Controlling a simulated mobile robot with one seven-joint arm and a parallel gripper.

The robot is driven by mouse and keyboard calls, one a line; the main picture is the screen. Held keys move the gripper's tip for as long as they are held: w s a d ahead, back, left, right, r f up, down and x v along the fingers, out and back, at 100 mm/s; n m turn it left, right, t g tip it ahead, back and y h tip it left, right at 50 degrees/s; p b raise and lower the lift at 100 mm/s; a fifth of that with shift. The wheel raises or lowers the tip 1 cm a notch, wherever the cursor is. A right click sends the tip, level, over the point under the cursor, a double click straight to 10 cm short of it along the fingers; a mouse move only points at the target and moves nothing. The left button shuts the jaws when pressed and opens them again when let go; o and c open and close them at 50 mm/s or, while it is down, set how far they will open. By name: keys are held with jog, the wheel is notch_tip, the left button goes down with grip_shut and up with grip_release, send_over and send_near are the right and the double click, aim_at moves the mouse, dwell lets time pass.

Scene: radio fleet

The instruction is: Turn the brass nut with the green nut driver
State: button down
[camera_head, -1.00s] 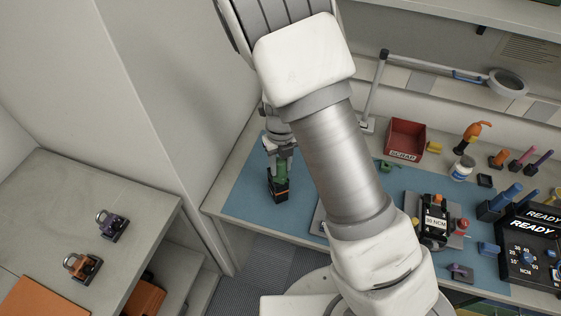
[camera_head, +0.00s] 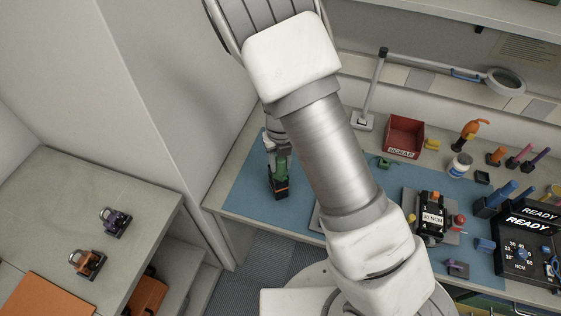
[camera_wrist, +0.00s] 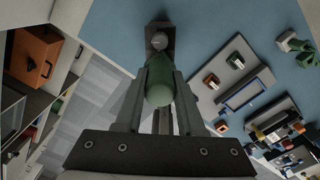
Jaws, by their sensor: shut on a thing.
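The green nut driver (camera_head: 281,165) stands about upright at the left of the blue mat, in or just above a dark block with an orange stripe (camera_head: 280,190). I cannot tell whether its lower end is inside the block. My gripper (camera_head: 277,150) is shut on the driver's green handle from above. In the wrist view the rounded handle end (camera_wrist: 158,92) sits between the fingers, and the dark block (camera_wrist: 160,34) shows past it. The brass nut cannot be made out.
A red SCRAP bin (camera_head: 404,137), a white jar (camera_head: 460,165) and a magnifier lamp (camera_head: 505,82) stand at the back. A READY display unit (camera_head: 530,240) is at the right. My arm hides the mat's middle. A side bench (camera_head: 60,190) is at the left.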

jog(key=shift+r, duration=0.1)
jog(key=shift+r+p, duration=1.55)
jog(key=shift+r, duration=0.4)
jog(key=shift+f, duration=0.15)
jog(key=shift+f+n+b, duration=0.4)
jog(key=shift+f+b, duration=0.6)
jog(key=shift+f, duration=0.2)
